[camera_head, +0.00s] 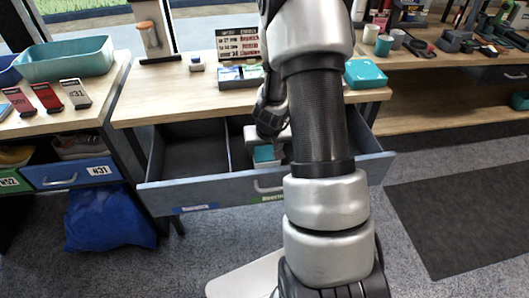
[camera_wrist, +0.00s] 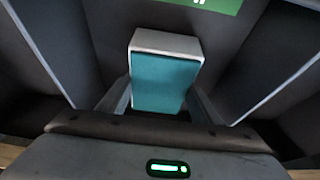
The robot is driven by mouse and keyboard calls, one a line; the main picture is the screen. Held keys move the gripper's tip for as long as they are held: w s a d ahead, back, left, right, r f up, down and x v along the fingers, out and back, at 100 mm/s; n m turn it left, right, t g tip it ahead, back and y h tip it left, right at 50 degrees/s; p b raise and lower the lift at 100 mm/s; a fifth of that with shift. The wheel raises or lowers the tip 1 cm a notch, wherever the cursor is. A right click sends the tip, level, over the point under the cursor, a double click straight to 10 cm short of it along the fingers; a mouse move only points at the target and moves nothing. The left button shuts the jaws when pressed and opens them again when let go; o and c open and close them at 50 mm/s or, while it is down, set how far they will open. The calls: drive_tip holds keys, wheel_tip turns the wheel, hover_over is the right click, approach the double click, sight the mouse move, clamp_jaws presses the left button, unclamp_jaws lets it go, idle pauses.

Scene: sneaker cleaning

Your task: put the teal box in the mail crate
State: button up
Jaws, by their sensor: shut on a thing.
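A teal box with a pale end (camera_wrist: 166,82) sits between the fingers of my gripper (camera_wrist: 160,104) in the wrist view. The gripper is shut on it. In the head view, the box (camera_head: 264,154) shows inside the open drawer (camera_head: 185,133), in the section right of a divider, with my gripper (camera_head: 268,143) at it. My arm hides part of the drawer. I cannot tell whether the box touches the drawer floor. Another teal block (camera_head: 365,74) lies on the desk top, right of my arm. I cannot make out which container is the mail crate.
The drawer's front panel and divider (camera_head: 228,145) stand close around my gripper. A blue bag (camera_head: 108,218) is on the floor. The drawer's left section looks empty.

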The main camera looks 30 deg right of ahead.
drive_tip(key=o, duration=1.2)
